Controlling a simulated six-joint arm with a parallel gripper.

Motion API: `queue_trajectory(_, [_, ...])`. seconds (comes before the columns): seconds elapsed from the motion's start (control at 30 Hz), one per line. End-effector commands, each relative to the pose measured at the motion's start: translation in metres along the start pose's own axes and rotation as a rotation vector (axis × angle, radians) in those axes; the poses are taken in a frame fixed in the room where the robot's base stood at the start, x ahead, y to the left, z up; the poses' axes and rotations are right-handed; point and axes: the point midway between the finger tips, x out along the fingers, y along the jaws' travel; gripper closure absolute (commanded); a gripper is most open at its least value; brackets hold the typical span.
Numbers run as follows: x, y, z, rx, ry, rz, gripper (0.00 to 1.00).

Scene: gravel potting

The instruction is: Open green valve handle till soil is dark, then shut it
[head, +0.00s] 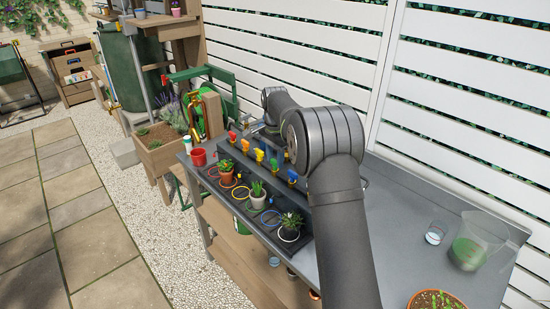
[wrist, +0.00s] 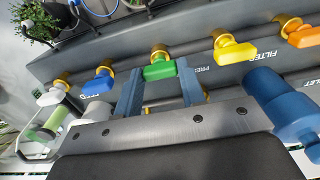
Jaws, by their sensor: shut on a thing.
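The green valve handle (wrist: 160,71) sits on a brass fitting on a grey manifold rail (wrist: 110,55) in the wrist view. My gripper (wrist: 160,79) is shut on it, with one blue-grey finger at each end of the handle. The handle lies roughly along the rail. Potted plants stand in a black tray in front: a terracotta pot (head: 227,179), a white pot (head: 258,195) and a white succulent pot (head: 289,236). Their soil shade is too small to tell.
A blue handle (wrist: 104,82) and a yellow handle (wrist: 234,50) flank the green one; an orange one (wrist: 302,36) is farther right. A blue cylinder (wrist: 278,100) is close to my right finger. A green-filled jug (head: 468,250) and a small glass (head: 435,233) stand on the bench.

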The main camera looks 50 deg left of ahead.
Motion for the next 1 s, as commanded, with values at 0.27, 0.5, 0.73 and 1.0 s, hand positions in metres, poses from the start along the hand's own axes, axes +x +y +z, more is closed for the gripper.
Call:
queue_trajectory(0.27, [-0.001, 0.000, -0.001, 0.004, 0.002, -0.003, 0.86])
queue_trajectory(0.5, [-0.001, 0.000, -0.001, 0.003, 0.002, -0.002, 0.42])
queue_trajectory(0.73, [-0.001, 0.000, 0.000, 0.002, 0.001, -0.001, 0.42])
queue_trajectory(1.0, [-0.036, -0.001, -0.001, 0.002, 0.003, -0.005, 0.42])
